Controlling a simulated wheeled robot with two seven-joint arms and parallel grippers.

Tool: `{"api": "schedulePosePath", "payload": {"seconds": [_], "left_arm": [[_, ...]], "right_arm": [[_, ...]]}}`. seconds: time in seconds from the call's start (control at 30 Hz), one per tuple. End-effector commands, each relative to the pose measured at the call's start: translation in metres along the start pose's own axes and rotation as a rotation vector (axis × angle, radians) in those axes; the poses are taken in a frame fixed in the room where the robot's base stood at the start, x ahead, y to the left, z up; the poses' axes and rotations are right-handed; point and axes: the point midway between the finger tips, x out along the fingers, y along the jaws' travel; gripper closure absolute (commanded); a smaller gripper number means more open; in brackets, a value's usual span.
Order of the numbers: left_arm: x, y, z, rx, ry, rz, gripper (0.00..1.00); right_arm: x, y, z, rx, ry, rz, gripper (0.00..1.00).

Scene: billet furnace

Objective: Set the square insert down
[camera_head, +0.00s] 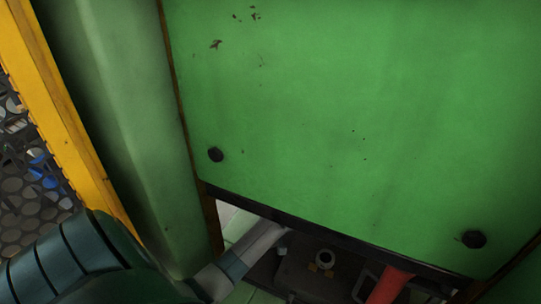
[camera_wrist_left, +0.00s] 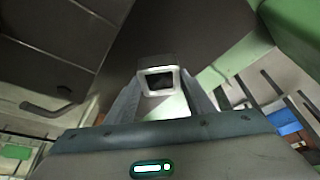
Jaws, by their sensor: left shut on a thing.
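The square insert (camera_wrist_left: 158,62) is a small grey block with a pale square rim around a dark hollow, in the middle of the left wrist view. My left gripper (camera_wrist_left: 162,96) is shut on it, with one finger on each side. I cannot tell whether the insert touches anything beneath it. In the head view my left arm comes in at the lower left and reaches under the green panel. The panel's lower edge hides the gripper and the insert there. My right gripper is in neither view.
The large green panel (camera_head: 340,110) fills most of the head view. A yellow post (camera_head: 52,95) stands at left. A blue object (camera_wrist_left: 284,122) shows at right in the wrist view.

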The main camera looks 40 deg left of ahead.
Motion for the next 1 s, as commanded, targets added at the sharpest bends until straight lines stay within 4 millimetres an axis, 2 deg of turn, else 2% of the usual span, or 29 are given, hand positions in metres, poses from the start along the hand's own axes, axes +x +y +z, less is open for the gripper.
{"api": "schedulePosePath", "payload": {"seconds": [0.23, 0.7, 0.73, 0.8, 1.0], "left_arm": [[0.021, 0.001, 0.008, 0.0, 0.002, 0.0, 1.0], [0.026, 0.001, 0.01, 0.0, 0.002, 0.002, 1.0], [0.027, 0.0, 0.012, 0.001, 0.0, 0.0, 0.49], [0.027, 0.0, 0.011, 0.001, 0.0, 0.0, 0.33], [0.027, 0.0, 0.011, 0.001, 0.0, 0.0, 0.33]], "right_arm": [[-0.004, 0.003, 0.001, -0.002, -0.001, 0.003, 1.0], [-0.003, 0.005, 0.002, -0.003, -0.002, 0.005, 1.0], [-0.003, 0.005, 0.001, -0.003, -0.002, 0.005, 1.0], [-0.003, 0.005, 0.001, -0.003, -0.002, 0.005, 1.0], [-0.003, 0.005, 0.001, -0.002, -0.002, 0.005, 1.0]]}}
